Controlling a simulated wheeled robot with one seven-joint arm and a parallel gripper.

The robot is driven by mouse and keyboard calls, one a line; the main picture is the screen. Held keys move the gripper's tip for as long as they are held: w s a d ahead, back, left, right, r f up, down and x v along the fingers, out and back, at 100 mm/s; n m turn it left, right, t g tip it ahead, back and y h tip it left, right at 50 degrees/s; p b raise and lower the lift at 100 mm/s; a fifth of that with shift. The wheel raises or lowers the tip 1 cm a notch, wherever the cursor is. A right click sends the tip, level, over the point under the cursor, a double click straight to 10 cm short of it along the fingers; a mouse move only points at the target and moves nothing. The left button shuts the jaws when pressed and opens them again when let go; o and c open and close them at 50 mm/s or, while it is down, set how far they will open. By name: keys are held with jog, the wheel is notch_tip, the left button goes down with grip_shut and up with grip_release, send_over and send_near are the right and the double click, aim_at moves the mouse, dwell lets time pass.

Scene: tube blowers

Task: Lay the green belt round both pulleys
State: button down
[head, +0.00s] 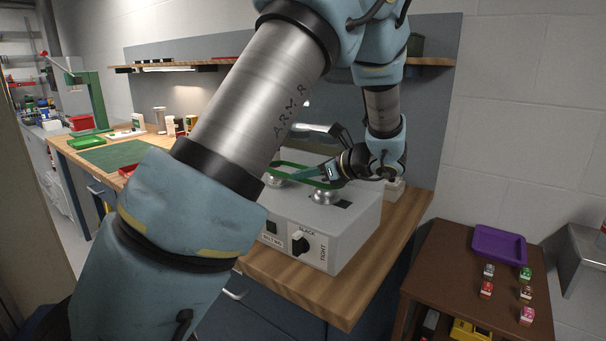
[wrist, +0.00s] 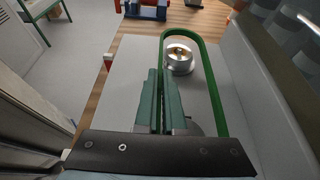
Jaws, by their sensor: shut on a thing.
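The green belt (head: 291,166) is a long loop over the top of a pale grey machine (head: 349,227). My gripper (head: 326,171) is shut on one side of the belt, near the right pulley. In the wrist view the belt (wrist: 208,75) loops around the outline of the far pulley (wrist: 180,60), with a gap on both sides. The left pulley (head: 277,181) and the right pulley (head: 324,195) are shiny metal. In the head view the belt looks to be above the pulleys; whether it sits in either groove I cannot tell. The near pulley is mostly hidden in the wrist view.
The wooden bench (head: 346,306) carries the machine. A brown side table (head: 458,262) holds a purple tray (head: 499,244) and several small items.

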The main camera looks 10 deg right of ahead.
aim_at(303, 199)
jog(key=shift+f+b, duration=1)
jog(key=shift+f, duration=1)
jog(key=c, duration=0.9)
grip_release()
jog(key=shift+c, duration=0.2)
jog(key=b+v, duration=0.2)
jog(key=v, duration=0.8)
jog(key=shift+s+d+r, duration=0.15)
jog(key=shift+s+d, duration=0.1)
